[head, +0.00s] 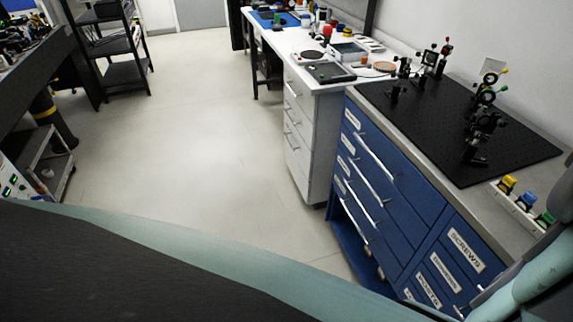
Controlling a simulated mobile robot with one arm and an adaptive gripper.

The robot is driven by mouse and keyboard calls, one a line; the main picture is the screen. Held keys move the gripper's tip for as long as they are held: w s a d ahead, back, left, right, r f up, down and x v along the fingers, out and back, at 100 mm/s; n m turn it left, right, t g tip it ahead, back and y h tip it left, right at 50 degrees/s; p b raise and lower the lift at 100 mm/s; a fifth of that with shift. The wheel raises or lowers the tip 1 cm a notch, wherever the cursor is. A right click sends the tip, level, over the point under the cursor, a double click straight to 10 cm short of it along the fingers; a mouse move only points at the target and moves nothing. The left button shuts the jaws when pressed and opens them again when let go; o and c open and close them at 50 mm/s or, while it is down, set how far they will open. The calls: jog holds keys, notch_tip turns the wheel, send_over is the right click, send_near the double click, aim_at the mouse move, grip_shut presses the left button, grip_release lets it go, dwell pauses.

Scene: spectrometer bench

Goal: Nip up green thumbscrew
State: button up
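A black optics breadboard (425,128) lies on the blue drawer bench and carries several black posts and mounts. Near its right side stands a tall mount (485,95) with small coloured knobs. Small green and yellow knobs (493,77) show at its top, too small to tell whether one is a thumbscrew. A green knob-like piece (545,218) sits at the near end of a white strip, beside a blue one (526,199) and a yellow one (507,184). I cannot tell which green part is the thumbscrew. My gripper is not in view; part of my arm shows at lower right.
The blue drawer cabinet (395,215) has long silver handles and an open lower shelf. A white bench (300,75) beyond it holds trays and small items. Dark shelving (125,72) stands at the back left. The floor (190,130) between is clear.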

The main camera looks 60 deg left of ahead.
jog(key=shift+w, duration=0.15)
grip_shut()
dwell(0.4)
